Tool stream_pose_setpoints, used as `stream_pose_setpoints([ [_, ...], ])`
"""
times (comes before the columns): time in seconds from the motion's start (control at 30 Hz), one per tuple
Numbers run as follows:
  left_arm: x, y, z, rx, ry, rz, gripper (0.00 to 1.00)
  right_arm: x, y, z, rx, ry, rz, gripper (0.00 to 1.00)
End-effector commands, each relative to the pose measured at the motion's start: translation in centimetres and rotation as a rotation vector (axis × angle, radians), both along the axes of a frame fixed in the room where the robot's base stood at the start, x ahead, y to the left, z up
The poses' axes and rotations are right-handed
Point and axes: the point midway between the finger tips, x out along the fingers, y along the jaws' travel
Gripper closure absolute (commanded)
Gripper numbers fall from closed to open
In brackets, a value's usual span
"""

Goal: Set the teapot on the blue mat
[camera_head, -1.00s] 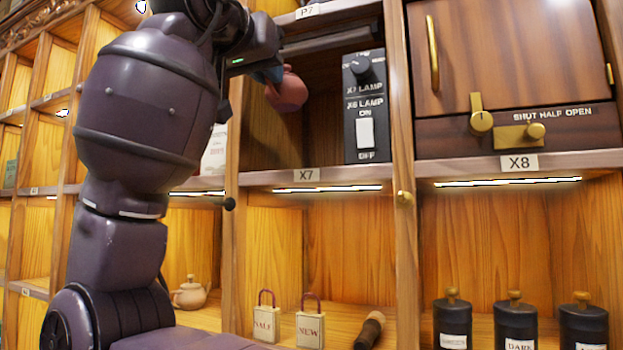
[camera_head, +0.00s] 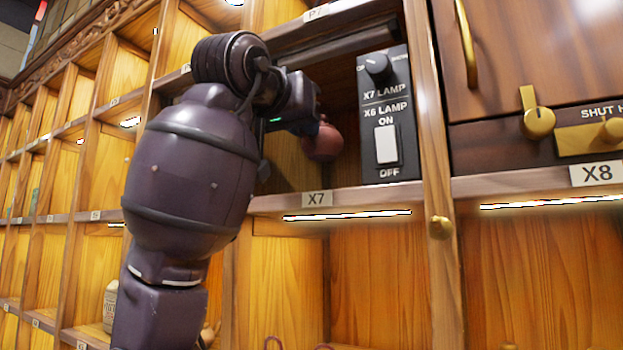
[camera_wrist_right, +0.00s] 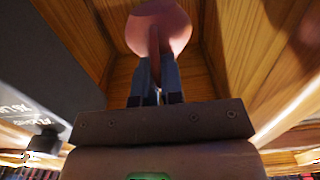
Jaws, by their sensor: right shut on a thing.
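A reddish-brown clay teapot (camera_head: 323,142) is in the opening of compartment X7 in the head view, partly hidden by my gripper. My right gripper (camera_head: 308,125) is shut on it and holds it above the shelf floor. In the right wrist view the round teapot body (camera_wrist_right: 158,22) is beyond the fingers, and a narrow part of it sits between the fingertips (camera_wrist_right: 156,75). No blue mat shows in either current view. My left gripper is not in view.
A black lamp switch panel (camera_head: 386,160) stands at the right of X7, close to the teapot. The wooden shelf edge (camera_head: 275,204) runs below it. A wooden cabinet with brass fittings (camera_head: 537,122) is further right. Wooden cubbyholes fill the left.

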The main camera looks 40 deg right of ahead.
Motion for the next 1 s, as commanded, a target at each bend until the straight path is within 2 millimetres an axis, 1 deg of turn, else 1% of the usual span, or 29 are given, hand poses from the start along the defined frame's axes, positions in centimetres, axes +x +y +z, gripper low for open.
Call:
stream_pose_setpoints([
  [0.03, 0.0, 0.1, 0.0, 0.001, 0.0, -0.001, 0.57, 0.1, 0.0, -0.9, 0.0, 0.001, 0.0, 1.0],
  [0.1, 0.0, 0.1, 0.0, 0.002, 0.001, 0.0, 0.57, 0.0, 0.0, -1.8, -0.001, 0.001, 0.001, 1.0],
  [0.27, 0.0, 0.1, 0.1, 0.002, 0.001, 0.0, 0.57, 0.0, 0.0, -2.9, -0.001, 0.0, 0.0, 1.0],
  [0.5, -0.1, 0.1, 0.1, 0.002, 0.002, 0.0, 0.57, 0.1, 0.0, -5.9, -0.002, 0.002, 0.0, 1.0],
  [0.6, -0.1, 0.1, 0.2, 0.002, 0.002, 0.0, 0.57, 0.0, 0.0, -6.7, -0.001, 0.001, 0.0, 1.0],
  [1.0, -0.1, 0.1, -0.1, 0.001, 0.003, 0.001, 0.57, 0.0, 0.0, -7.2, -0.001, 0.0, 0.0, 1.0],
])
